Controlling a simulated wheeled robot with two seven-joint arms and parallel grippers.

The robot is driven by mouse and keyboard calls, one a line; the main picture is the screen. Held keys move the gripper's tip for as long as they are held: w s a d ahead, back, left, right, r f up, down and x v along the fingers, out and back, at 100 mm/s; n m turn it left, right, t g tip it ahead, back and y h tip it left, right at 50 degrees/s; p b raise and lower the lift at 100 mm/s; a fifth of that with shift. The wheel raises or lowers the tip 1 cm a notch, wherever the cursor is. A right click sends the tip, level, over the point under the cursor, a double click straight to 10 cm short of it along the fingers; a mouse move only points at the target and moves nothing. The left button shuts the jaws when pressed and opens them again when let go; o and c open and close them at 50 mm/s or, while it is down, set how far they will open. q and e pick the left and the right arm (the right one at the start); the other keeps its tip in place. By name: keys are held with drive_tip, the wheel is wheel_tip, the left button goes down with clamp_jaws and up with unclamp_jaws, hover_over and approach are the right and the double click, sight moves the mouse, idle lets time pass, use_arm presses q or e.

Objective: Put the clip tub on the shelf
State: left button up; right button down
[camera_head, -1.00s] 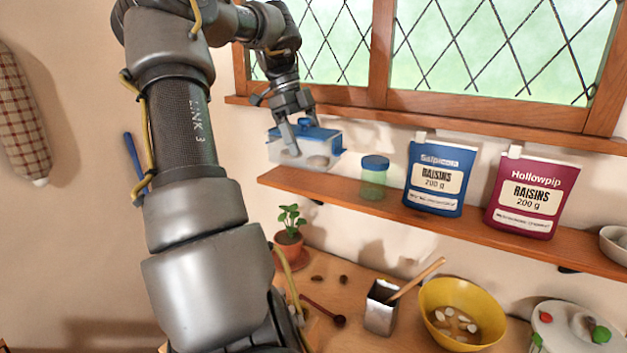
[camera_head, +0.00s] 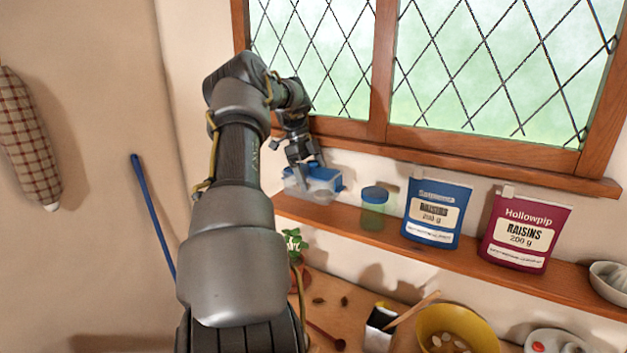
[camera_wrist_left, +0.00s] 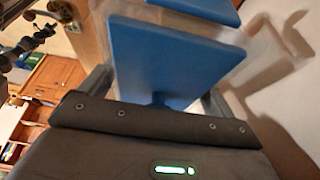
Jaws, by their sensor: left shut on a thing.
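The clip tub (camera_head: 323,181) is a clear box with a blue lid, at the left end of the wooden shelf (camera_head: 455,247) below the window. My left gripper (camera_head: 301,173) is shut on the tub from above. The tub looks upright and is at or just above the shelf board; I cannot tell whether it touches. In the left wrist view the tub's blue lid (camera_wrist_left: 165,55) fills the space in front of my left gripper (camera_wrist_left: 157,92), with blurred clear walls around it. My right gripper is not in view.
On the shelf, a green jar with a blue lid (camera_head: 374,210) stands right of the tub, then a blue raisins bag (camera_head: 436,213), a red raisins bag (camera_head: 522,228) and a pale bowl (camera_head: 611,277). Below are a potted plant (camera_head: 294,243) and a yellow bowl (camera_head: 455,320).

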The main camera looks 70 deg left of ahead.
use_arm(q)
drive_tip(key=shift+w+a+f, duration=0.3)
drive_tip(key=shift+a+f, duration=0.3)
drive_tip(key=shift+f, duration=0.15)
drive_tip(key=shift+a+f+p, duration=0.15)
drive_tip(key=shift+f+p, duration=0.1)
drive_tip(key=shift+p, duration=0.35)
wheel_tip(320, 180, down, 3)
drive_tip(key=shift+r+p, duration=0.1)
drive_tip(key=shift+p, duration=1.1)
drive_tip(key=shift+a+f, duration=0.15)
drive_tip(key=shift+f, duration=0.05)
drive_tip(key=shift+d, duration=0.2)
drive_tip(key=o, duration=1.4)
drive_tip(key=shift+o, duration=0.8)
drive_tip(key=shift+a+f, duration=0.1)
